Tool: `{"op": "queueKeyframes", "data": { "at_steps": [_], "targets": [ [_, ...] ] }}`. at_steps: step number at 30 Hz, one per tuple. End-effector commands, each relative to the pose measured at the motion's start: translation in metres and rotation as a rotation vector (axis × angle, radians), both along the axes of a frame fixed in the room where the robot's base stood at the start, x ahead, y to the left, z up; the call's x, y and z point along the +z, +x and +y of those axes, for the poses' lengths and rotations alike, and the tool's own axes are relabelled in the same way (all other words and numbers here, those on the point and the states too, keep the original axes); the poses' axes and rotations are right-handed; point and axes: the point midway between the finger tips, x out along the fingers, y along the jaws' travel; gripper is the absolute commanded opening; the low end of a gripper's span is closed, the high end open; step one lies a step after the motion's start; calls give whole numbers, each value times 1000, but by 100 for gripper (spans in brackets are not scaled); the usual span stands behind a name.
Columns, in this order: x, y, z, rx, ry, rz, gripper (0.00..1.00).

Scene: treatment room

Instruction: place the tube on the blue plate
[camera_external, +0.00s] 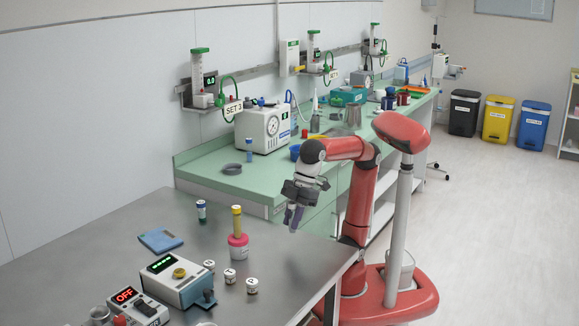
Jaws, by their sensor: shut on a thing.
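The blue plate (161,239) is a flat blue square lying on the left part of the grey metal table. My gripper (294,217) points down over the far right side of this table, well to the right of the plate. It is shut on a small, dark purple thing, which looks like the tube; the fingers hide most of it. A yellow tube (237,222) stands upright in a pink-topped holder (238,247) between the plate and my gripper.
A device with a green display (178,277) and a smaller one reading OFF (138,305) stand in front of the plate. Several small white-lidded jars (230,276) stand right of them. The green counter (210,168) behind holds more equipment. The table's right part is clear.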

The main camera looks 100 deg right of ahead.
Motion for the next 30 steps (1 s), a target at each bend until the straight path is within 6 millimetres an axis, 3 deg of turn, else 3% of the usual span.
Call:
{"op": "queueKeyframes", "data": {
  "at_steps": [9, 23, 24, 28, 30],
  "targets": [
    [-40, 0, 0, 0, -1, 0, 0],
    [-48, 0, 0, 0, 0, 0, 0],
    [-47, 0, 0, 0, 0, 0, 27],
    [-46, 0, 0, 0, 0, 0, 44],
    [-46, 0, 0, 0, 0, 0, 44]
  ]
}}
